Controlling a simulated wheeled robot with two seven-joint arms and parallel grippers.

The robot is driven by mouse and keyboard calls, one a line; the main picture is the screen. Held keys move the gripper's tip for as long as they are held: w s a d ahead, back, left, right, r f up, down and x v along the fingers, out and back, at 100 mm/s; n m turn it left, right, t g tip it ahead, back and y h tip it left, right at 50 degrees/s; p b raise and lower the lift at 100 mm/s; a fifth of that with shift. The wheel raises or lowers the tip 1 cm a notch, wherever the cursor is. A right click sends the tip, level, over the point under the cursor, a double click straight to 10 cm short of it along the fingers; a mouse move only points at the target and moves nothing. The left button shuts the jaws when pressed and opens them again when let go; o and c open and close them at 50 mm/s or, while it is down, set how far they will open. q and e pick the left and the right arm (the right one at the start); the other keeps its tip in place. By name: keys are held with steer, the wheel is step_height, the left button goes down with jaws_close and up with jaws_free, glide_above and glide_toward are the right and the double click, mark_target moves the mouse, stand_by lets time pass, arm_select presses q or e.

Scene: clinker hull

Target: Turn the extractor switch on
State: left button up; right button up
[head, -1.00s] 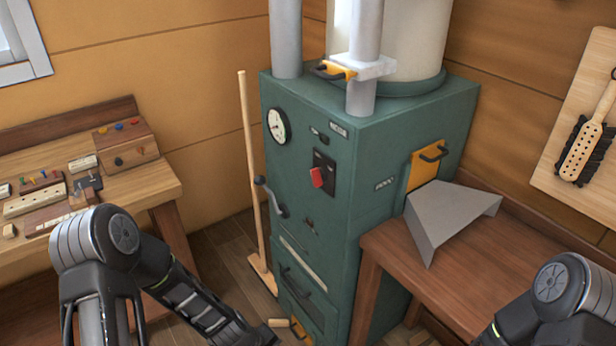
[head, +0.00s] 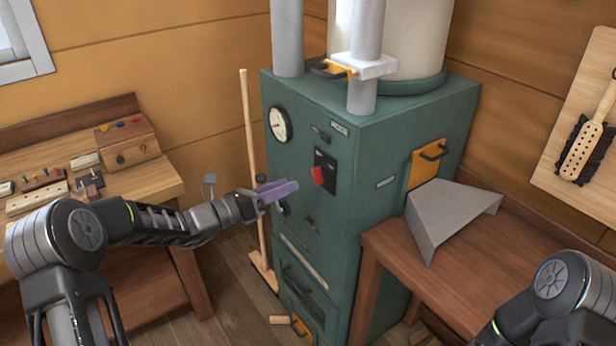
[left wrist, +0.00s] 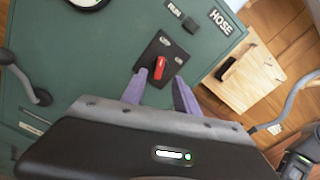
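The red switch handle (head: 318,176) sits on a black plate (head: 325,160) on the front of the green cabinet (head: 350,230). In the left wrist view the red handle (left wrist: 159,68) stands slightly tilted from upright, just beyond the fingertips. My left gripper (head: 290,188) is in front of the cabinet, just left of the switch and apart from it in the head view. Its purple fingers (left wrist: 162,88) are spread with nothing between them in the left wrist view. My right gripper is out of view; only part of my right arm shows at the lower right.
A dial gauge (head: 279,124) and a small black knob (head: 320,133) near a HOSE label are above the switch. A crank lever (left wrist: 30,85) sticks out from the cabinet. A wooden broom (head: 252,170) leans behind my left arm. A workbench (head: 150,180) stands left.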

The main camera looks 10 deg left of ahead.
mark_target(313, 175)
arm_select(q)
steer(key=p+x, duration=0.1)
steer(key=x, duration=0.5)
steer(key=shift+w+d+p, duration=0.2)
steer(key=shift+d+p, duration=0.05)
steer(key=shift+p, duration=0.15)
steer(key=shift+w+d, duration=0.45)
jaws_close()
